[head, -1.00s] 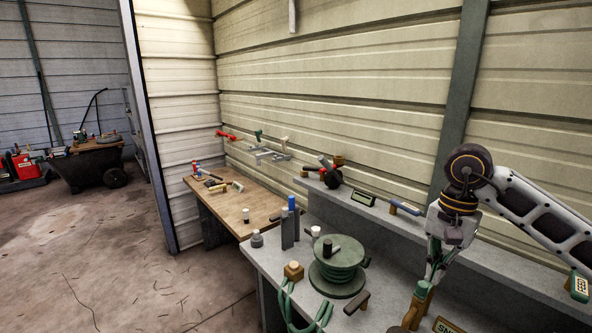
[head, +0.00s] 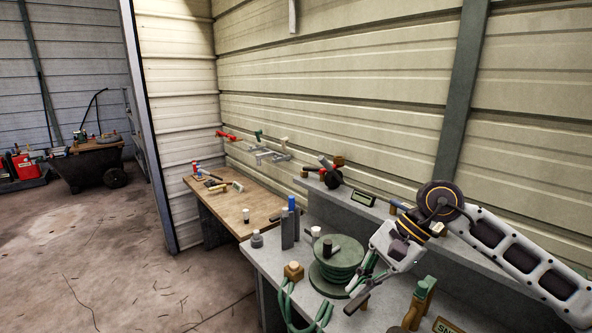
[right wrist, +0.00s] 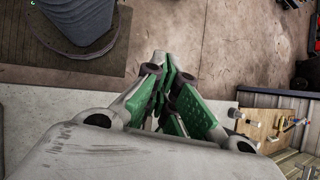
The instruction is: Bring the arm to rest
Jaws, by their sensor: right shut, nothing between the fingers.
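My right gripper (head: 354,288) hangs over the grey bench, just right of the green spool in the head view, with its fingers pointing down and left. Its green and grey fingers are closed together and hold nothing. In the right wrist view the closed fingers of my right gripper (right wrist: 168,100) fill the middle, with nothing between them. The right arm comes in from the right, bent at a dark round joint. My left gripper does not show.
The grey bench (head: 262,262) carries the green spool (head: 333,265), a wooden-handled tool with a green top (head: 420,298) and dark upright blocks (head: 287,230). A raised ledge (head: 445,240) runs behind. A wooden table (head: 225,207) stands beyond. Open floor (head: 120,260) lies left.

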